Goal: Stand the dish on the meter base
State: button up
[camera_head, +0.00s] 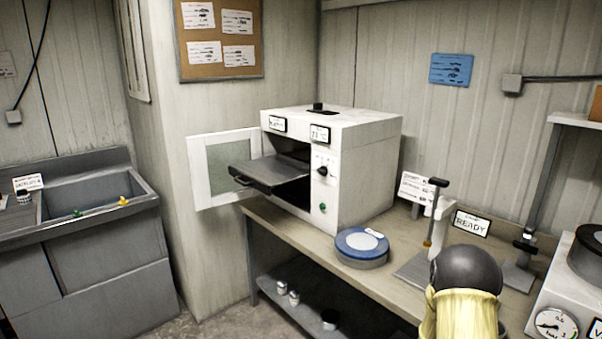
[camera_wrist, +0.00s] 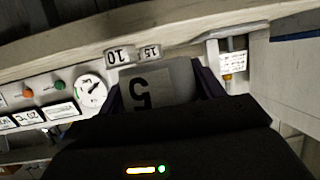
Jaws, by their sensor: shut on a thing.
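My gripper (camera_wrist: 163,88) shows in the wrist view, with a dark finger on each side of a pale grey piece (camera_wrist: 158,80) marked 5. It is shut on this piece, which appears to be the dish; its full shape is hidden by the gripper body. In the head view the gripper and the held piece do not show. A flat grey base (camera_head: 412,269) with an upright post stands on the bench beside a READY sign (camera_head: 471,223); it looks like the meter base. No dish can be seen on its visible part.
A white oven (camera_head: 362,170) stands on the bench (camera_head: 300,231) with its door (camera_head: 222,168) open and a tray (camera_head: 270,172) pulled out. A blue-rimmed round device (camera_head: 362,262) sits in front. A gauge (camera_head: 556,324) is at right, a sink (camera_head: 90,190) at left.

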jog(key=s+a+f+n+t+y+p, duration=0.1)
jog(key=a+n+y, duration=0.3)
jog(key=a, duration=0.9)
jog(key=s+a+f+n+t+y+p, duration=0.2)
jog(key=s+a+f+n+y, duration=0.1)
jog(key=a, duration=1)
jog(key=shift+s+f+n+t+y+p, duration=0.15)
jog(key=shift+f+n+t+y+p, duration=0.3)
jog(key=shift+n+y, duration=0.6)
jog(key=shift+f, duration=0.1)
